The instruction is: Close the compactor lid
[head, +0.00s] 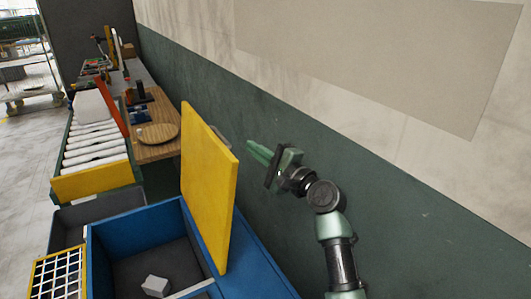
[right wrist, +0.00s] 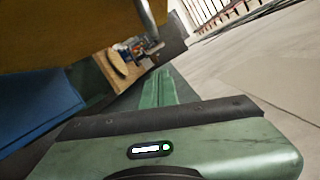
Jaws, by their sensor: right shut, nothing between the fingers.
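The compactor is a blue box (head: 137,226) at the bottom of the head view. Its yellow lid (head: 207,185) stands upright and open on the box's right side. A pale foam block (head: 156,286) lies inside on the dark floor. My right gripper (head: 250,146) is shut and empty, to the right of the lid, between it and the wall, and apart from the lid. In the right wrist view the green fingers (right wrist: 158,88) are together, with the yellow lid (right wrist: 70,30) at upper left. My left gripper is not in view.
A green wall (head: 400,200) runs close along the right. Behind the compactor stand a roller conveyor (head: 95,145) with a yellow end board and a wooden table (head: 150,152) with a round board. Open floor lies far left.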

